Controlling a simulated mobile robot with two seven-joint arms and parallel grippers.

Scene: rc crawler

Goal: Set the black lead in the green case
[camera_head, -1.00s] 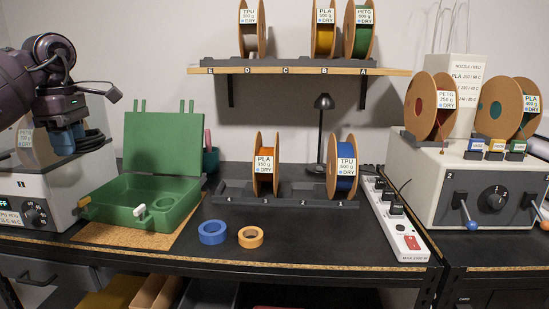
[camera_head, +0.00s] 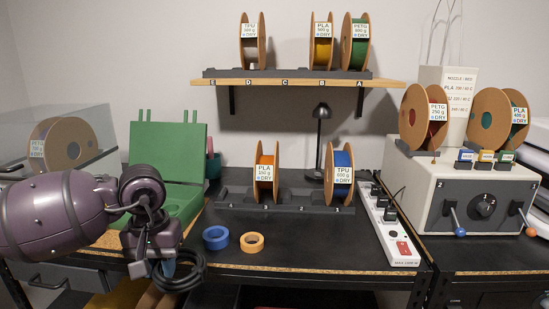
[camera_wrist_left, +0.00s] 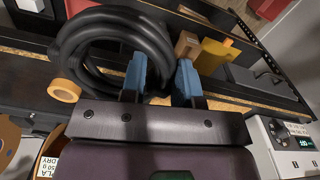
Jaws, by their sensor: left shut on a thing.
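The black lead (camera_head: 187,275) is a coiled loop hanging at my left gripper (camera_head: 165,268), low at the front edge of the bench. In the left wrist view, the coil (camera_wrist_left: 88,50) runs between the blue fingertips of my left gripper (camera_wrist_left: 161,78), which is shut on it. The green case (camera_head: 168,148) stands open at the left of the bench, lid upright at the back. My left arm and gripper are in front of the case and hide much of its tray. My right gripper is not in view.
A white power strip (camera_head: 389,225) lies farther right.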

